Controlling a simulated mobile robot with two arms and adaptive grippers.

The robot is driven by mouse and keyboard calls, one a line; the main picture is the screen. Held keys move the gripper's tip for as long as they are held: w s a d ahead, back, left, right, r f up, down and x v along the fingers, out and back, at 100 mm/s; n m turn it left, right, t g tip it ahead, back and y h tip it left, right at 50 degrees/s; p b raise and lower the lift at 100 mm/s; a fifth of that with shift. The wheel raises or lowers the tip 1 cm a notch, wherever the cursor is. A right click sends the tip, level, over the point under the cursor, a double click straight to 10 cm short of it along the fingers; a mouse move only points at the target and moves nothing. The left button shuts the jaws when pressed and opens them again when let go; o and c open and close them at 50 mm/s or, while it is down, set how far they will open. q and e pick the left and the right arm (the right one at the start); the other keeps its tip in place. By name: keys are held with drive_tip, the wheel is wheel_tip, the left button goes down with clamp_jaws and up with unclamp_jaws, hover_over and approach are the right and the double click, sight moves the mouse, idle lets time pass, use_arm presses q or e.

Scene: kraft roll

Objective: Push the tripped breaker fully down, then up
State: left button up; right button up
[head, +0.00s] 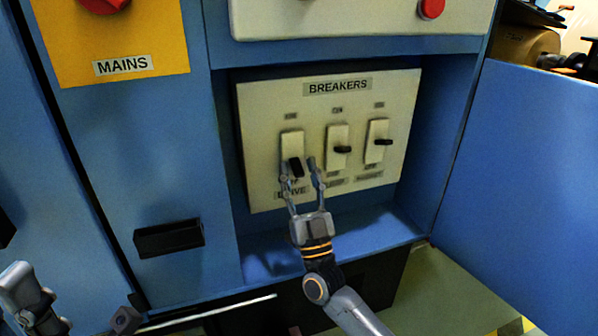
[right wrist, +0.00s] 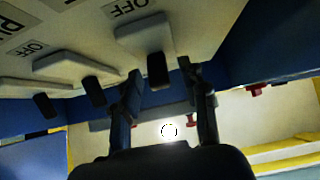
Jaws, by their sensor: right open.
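A cream panel (head: 262,112) labelled BREAKERS holds three white breakers with black levers. The left breaker's lever (head: 295,167), above a partly hidden label ending in "IVE", sits low on its body. The middle lever (head: 342,149) and right lever (head: 383,142) sit near mid-height. My right gripper (head: 299,172) is open, its fingers either side of the left lever. In the right wrist view that lever (right wrist: 157,70) shows between the fingertips (right wrist: 161,74); I cannot tell whether they touch it. My left gripper (head: 35,298) is partly in view at lower left, away from the panel.
The panel is recessed in a blue cabinet (head: 180,190) with a ledge below. A yellow MAINS plate (head: 150,35) with a red knob is at upper left. A dark handle (head: 168,238) sticks out at left. A blue door (head: 530,180) stands at right.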

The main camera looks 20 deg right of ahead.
drive_tip(key=v, duration=1.1)
drive_tip(key=shift+s+f, duration=0.2)
drive_tip(key=shift+f, duration=0.05)
